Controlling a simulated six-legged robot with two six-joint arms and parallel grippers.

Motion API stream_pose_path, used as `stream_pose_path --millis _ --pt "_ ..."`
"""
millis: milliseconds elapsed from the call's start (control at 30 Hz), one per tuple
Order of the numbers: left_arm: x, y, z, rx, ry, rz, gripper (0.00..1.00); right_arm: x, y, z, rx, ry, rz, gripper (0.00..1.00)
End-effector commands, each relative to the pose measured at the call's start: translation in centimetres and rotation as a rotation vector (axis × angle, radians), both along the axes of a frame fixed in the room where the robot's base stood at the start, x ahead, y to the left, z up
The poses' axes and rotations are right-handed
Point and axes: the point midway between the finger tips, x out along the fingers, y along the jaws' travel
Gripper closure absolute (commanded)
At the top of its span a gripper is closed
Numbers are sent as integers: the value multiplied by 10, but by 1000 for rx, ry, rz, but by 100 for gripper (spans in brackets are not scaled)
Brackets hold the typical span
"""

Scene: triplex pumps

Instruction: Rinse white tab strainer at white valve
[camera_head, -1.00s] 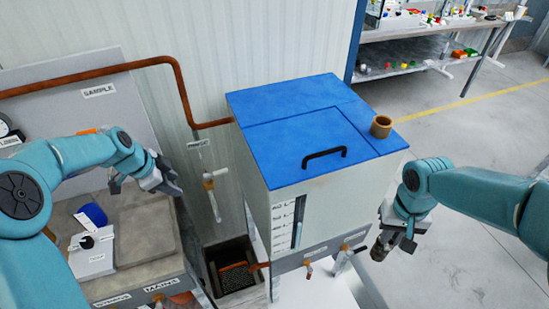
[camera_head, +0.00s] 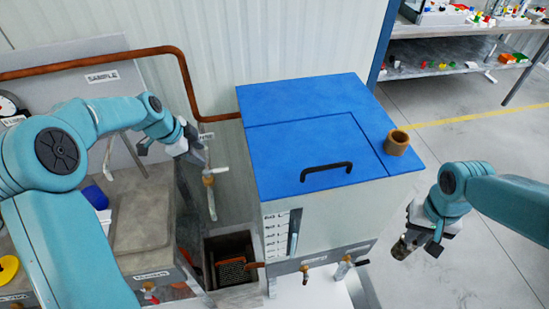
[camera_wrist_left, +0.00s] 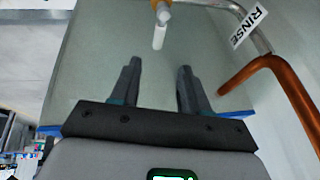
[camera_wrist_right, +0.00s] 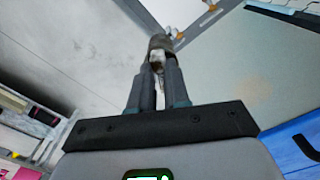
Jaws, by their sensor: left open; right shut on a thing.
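The white valve (camera_head: 210,178) hangs on the pipe by the wall, left of the blue-lidded tank. In the left wrist view its white handle (camera_wrist_left: 159,37) lies just beyond and between my fingertips. My left gripper (camera_head: 196,156) is open and empty, close to the valve and apart from its handle. My right gripper (camera_head: 419,232) is shut on a grey-brown cylindrical strainer (camera_head: 401,248), held over the floor right of the tank. In the right wrist view the strainer (camera_wrist_right: 160,44) sits at the fingertips with a whitish part between the fingers. A white tab is not clearly visible.
The tank (camera_head: 345,220) has a blue lid (camera_head: 300,120) carrying a brown cup (camera_head: 397,143). Small taps (camera_head: 305,269) line its front. A floor drain with a grate (camera_head: 232,268) lies below the valve. A copper pipe (camera_head: 188,85) runs along the wall. The right floor is clear.

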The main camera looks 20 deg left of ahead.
Motion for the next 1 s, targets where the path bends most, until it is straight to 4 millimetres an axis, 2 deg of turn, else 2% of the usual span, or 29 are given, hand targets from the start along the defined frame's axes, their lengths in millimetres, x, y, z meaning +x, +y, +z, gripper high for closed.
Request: stream_pose_path --millis 300,500,700,933,967,1000 --pt "20 -13 -57 -3 5 -1 55 -2 3 20 0 -1 2 100" --pt "34 -21 -88 -2 4 -1 55 -1 3 29 0 0 1 100" --pt "40 -25 -101 -1 2 -1 55 1 2 31 0 0 0 100" --pt "42 -26 -102 0 1 0 55 2 1 30 0 0 0 100" --pt "42 -26 -102 0 1 0 61 2 1 30 0 0 0 100" --pt "42 -26 -102 0 1 0 74 2 1 30 0 0 0 100"
